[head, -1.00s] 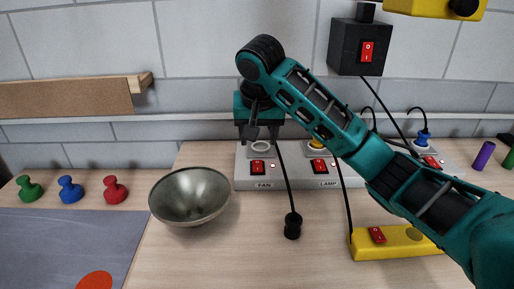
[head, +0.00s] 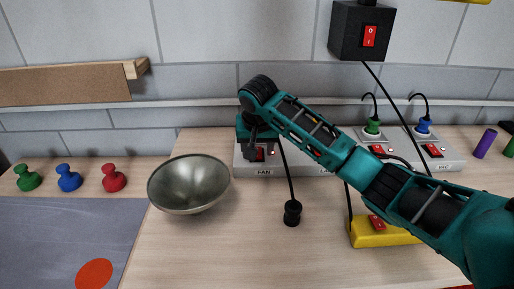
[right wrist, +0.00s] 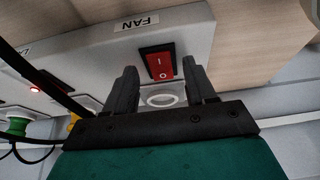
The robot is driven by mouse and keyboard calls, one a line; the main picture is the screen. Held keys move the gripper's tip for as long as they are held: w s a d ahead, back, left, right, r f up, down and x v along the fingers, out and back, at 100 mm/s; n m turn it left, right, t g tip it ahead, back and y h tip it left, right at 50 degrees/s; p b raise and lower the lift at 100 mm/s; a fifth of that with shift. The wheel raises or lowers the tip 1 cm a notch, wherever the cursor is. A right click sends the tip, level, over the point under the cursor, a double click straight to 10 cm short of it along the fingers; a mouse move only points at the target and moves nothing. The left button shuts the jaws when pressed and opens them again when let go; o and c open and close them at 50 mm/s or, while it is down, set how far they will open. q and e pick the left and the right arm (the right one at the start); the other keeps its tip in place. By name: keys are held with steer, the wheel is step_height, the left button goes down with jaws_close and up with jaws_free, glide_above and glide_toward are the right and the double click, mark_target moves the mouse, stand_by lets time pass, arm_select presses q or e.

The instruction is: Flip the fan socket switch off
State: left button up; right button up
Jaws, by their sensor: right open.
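The fan socket switch (head: 260,155) is a red rocker in a black frame on the white power strip (head: 245,165), above the FAN label. It shows clearly in the right wrist view (right wrist: 160,63), marked I and O. The round fan socket (right wrist: 161,99) beside it is empty. My right gripper (head: 257,141) is open and empty. Its two fingertips straddle the space just before the switch in the right wrist view (right wrist: 162,73); I cannot tell whether they touch anything. In the head view the gripper partly hides the switch. My left gripper is not in view.
A loose black plug (head: 292,212) lies in front of the strip. A metal bowl (head: 189,184) stands left of it. A yellow switch block (head: 385,236) lies right. Green (head: 373,127) and blue (head: 423,125) plugs sit in the strip's right end. A black switch box (head: 358,42) hangs above.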

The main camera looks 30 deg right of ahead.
steer(key=shift+w+f, duration=0.15)
steer(key=shift+f, duration=0.2)
steer(key=shift+c, duration=0.3)
jaws_close()
steer(key=shift+w+d+r+g+y, duration=0.2)
steer(key=shift+g+y, duration=0.1)
steer(key=shift+g, duration=0.35)
steer(key=shift+w+d+r+g+y, duration=0.1)
steer(key=shift+w+g+y, duration=0.15)
steer(key=shift+g, duration=0.4)
steer(key=shift+o, duration=0.3)
jaws_free()
steer(key=shift+s, duration=0.1)
